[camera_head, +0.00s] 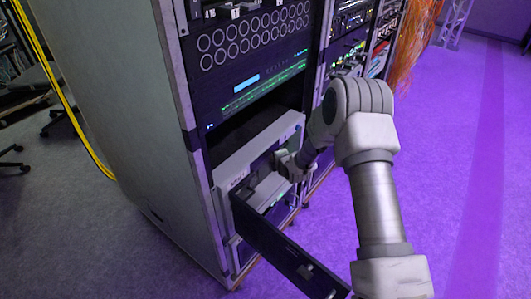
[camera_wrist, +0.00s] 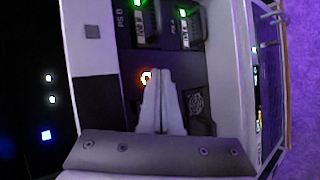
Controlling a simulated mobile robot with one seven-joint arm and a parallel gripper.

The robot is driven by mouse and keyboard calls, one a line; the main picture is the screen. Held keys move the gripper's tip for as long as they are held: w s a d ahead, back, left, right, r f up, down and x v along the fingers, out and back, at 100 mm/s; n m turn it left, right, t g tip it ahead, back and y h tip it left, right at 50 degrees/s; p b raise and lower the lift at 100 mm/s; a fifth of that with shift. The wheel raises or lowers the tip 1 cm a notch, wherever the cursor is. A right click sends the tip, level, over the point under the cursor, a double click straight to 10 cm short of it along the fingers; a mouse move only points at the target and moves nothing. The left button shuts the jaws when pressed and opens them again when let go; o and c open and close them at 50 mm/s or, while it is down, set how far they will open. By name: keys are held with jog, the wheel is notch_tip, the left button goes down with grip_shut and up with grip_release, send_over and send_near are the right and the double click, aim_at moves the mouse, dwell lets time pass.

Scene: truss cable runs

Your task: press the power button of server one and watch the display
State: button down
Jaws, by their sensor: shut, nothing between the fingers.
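The grey server unit (camera_head: 236,160) sits low in the rack, with a small white label I cannot read surely. Its dark front door (camera_head: 285,252) hangs open toward me. My gripper (camera_head: 272,163) is at the unit's front opening in the head view; its fingertips are hard to make out there. In the wrist view my gripper (camera_wrist: 160,74) is shut and empty, pointing at the dark front panel. An orange-lit ring (camera_wrist: 146,77), looking like the power button, shows at the fingertips' left edge, partly covered by them. I cannot tell whether they touch it.
Green-lit power supply slots (camera_wrist: 140,25) lie above the fingertips. Higher in the rack (camera_head: 180,110) is a panel with a blue display (camera_head: 247,83) and a green trace. The open door juts out below my arm. Purple-lit floor (camera_head: 450,160) is clear at right; a yellow cable (camera_head: 60,100) hangs left.

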jog(key=shift+a, duration=0.1)
dwell(0.7)
jog(key=shift+w+a+b, duration=0.25)
jog(key=shift+b, duration=0.3)
